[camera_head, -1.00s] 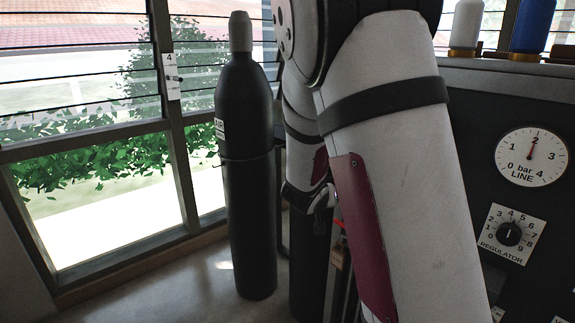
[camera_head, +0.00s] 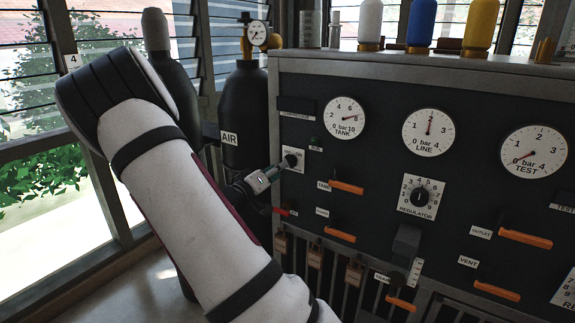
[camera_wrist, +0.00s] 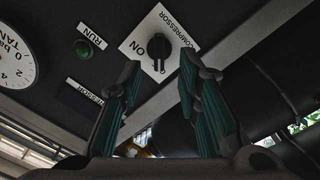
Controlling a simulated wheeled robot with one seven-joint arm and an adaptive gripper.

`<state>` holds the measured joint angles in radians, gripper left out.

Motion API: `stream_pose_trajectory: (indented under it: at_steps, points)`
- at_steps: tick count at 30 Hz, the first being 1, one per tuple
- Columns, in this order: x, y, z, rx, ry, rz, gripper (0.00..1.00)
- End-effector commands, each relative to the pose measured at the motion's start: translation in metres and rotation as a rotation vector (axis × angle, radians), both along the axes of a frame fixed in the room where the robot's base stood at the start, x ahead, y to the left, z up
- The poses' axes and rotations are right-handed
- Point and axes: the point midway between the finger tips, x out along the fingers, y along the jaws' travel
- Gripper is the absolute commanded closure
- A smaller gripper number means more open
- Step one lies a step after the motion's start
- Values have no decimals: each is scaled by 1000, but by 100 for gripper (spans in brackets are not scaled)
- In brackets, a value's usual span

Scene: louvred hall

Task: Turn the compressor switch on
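The compressor switch is a black rotary knob on a white label plate; it is at the left of the panel in the head view (camera_head: 292,160). In the wrist view the switch (camera_wrist: 159,47) appears upside down, with "ON" and "COMPRESSOR" legible on its plate. My gripper (camera_wrist: 160,70) is open, with its two green-padded fingers apart and nothing between them. The fingertips point at the knob and are just short of it in the wrist view. In the head view my gripper (camera_head: 281,168) is close to the switch, and contact cannot be told.
A green RUN lamp (camera_wrist: 84,48) sits beside the switch. Orange-handled valves (camera_head: 346,187), gauges (camera_head: 345,118) and a regulator knob (camera_head: 420,196) fill the panel. Black cylinders, one marked AIR (camera_head: 246,115), stand left of the panel, behind my arm.

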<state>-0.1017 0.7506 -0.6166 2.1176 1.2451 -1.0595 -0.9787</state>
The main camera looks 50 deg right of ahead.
Motion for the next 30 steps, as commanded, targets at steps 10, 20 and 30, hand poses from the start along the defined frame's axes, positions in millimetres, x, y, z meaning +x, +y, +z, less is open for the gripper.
stream_pose_trajectory:
  at_steps: [10, 20, 30]
  points:
    - [3, -45, -1, 0, -2, -1, 69]
    - [4, -55, 0, 0, -1, 0, 69]
    - [4, -57, 0, 1, -1, 1, 83]
